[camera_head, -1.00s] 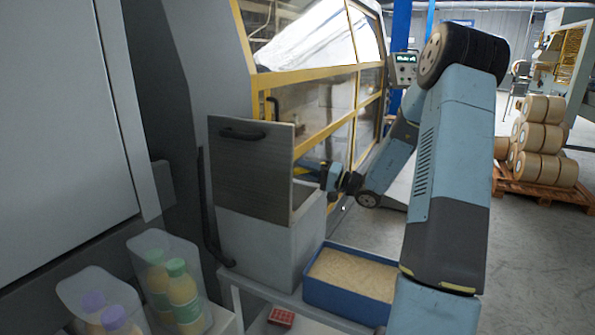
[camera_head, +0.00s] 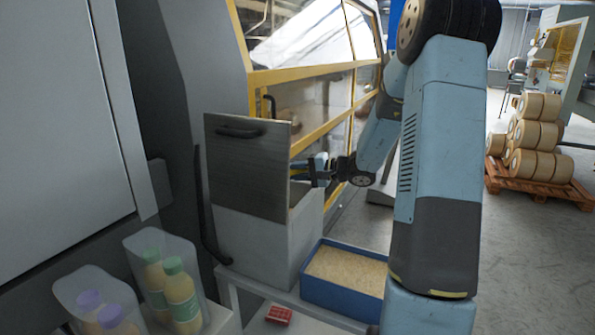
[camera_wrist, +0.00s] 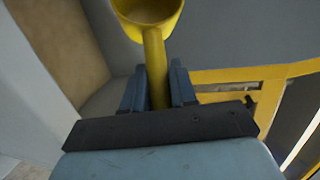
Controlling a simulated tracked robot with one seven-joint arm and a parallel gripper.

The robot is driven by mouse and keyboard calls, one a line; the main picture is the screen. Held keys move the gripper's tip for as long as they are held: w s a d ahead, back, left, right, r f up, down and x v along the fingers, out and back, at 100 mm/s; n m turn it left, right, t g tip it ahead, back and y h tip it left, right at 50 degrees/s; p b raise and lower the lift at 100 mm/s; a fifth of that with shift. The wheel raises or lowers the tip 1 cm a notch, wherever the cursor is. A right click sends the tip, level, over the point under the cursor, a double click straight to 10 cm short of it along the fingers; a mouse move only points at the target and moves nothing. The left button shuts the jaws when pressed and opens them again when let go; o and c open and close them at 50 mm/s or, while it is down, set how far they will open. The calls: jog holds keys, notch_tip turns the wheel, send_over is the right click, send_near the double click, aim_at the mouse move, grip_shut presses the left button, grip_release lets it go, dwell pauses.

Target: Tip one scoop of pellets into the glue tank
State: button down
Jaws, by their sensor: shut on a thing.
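The grey glue tank (camera_head: 262,240) stands against the machine with its dark lid (camera_head: 247,165) raised, hiding part of the opening from the head view. My gripper (camera_head: 318,172) is just above the tank's right side, near the lid's edge. In the wrist view my gripper (camera_wrist: 157,88) is shut on the handle of a yellow scoop (camera_wrist: 152,45). The scoop's round bowl is at the top of that view and partly cut off; I cannot tell whether pellets are in it. A blue bin (camera_head: 325,294) of pale pellets (camera_head: 347,268) sits beside the tank.
The yellow-framed machine guard (camera_head: 310,140) is close behind my gripper. Clear bins with bottles (camera_head: 182,290) stand at lower left, and a small red tray (camera_head: 279,315) lies in front. A pallet of rolls (camera_head: 535,135) is far right.

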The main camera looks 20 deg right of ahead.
jog(key=m+h, duration=0.2)
jog(key=shift+s+a+r+m+g, duration=0.1)
jog(key=shift+s+r+m+g, duration=0.1)
jog(key=shift+m+g, duration=0.15)
jog(key=shift+s+r+m+g+h, duration=0.1)
jog(key=shift+m+g+h, duration=0.15)
jog(key=shift+m+h, duration=0.75)
jog(key=m, duration=0.3)
jog(key=d+r+m+g+h, duration=0.1)
jog(key=m, duration=0.1)
jog(key=shift+s, duration=0.15)
jog(key=shift+s+d+r+m+h, duration=0.1)
jog(key=shift+d+r+m+h, duration=0.5)
jog(key=shift+m, duration=0.8)
jog(key=shift+s+d+r+m+h, duration=0.1)
jog(key=shift+d+r+m+h, duration=0.15)
jog(key=shift+r+m, duration=0.8)
jog(key=shift+s+d+r+m+h, duration=0.1)
jog(key=shift+d+r+m+h, duration=0.3)
jog(key=shift+m, duration=1.3)
